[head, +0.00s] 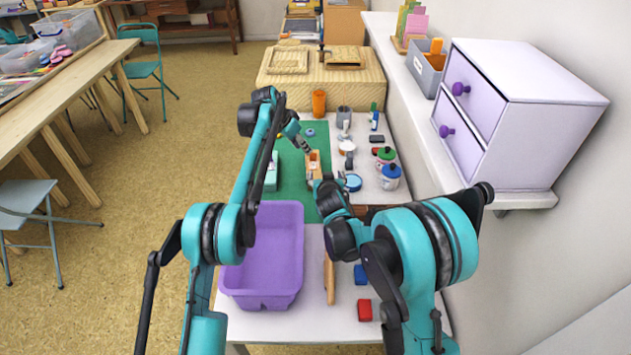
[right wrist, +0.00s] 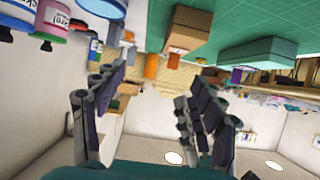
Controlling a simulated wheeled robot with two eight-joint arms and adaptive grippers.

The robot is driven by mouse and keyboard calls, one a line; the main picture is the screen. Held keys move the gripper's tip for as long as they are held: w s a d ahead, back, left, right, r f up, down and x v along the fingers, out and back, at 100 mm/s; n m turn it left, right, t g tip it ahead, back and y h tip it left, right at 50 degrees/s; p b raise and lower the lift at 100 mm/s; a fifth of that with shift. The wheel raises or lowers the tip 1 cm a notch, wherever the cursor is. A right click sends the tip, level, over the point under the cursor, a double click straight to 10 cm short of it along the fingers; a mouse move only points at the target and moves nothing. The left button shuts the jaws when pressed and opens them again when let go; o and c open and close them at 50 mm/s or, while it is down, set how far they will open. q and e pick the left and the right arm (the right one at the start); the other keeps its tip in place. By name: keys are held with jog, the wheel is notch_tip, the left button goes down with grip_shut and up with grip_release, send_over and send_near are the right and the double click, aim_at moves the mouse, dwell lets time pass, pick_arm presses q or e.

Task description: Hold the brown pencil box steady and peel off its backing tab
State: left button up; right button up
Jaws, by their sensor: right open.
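The brown pencil box (head: 314,158) is small and stands on the green mat (head: 289,200) in the head view. It also shows in the right wrist view (right wrist: 190,32), where the scene appears upside down. My left gripper (head: 304,147) is at the far left corner of the box; whether it touches the box or is closed is too small to tell. My right gripper (right wrist: 155,110) is open, with nothing between its fingers. In the head view it is near the box's near side, partly hidden by my arm. I cannot make out the backing tab.
A teal box (head: 272,172) stands left of the pencil box. A purple bin (head: 296,245) sits at the near left. Bottles, including a blue one (head: 389,177), and a blue round inkpad (head: 353,182) stand to the right. An orange cup (head: 319,102) is behind.

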aim_at(314, 173)
jog(key=shift+t+y, duration=0.3)
jog(key=shift+y, duration=0.1)
jog(key=a+f, duration=0.1)
jog(key=w+a+f, duration=0.1)
jog(key=f, duration=0.1)
jog(key=w+a+f, duration=0.1)
jog(key=shift+w+a+f, duration=0.1)
jog(key=shift+w+f, duration=0.05)
jog(key=shift+w, duration=0.1)
jog(key=x, duration=0.7)
jog(key=shift+w+f, duration=0.15)
jog(key=shift+w, duration=0.2)
jog(key=c, duration=1.2)
jog(key=o, duration=1.2)
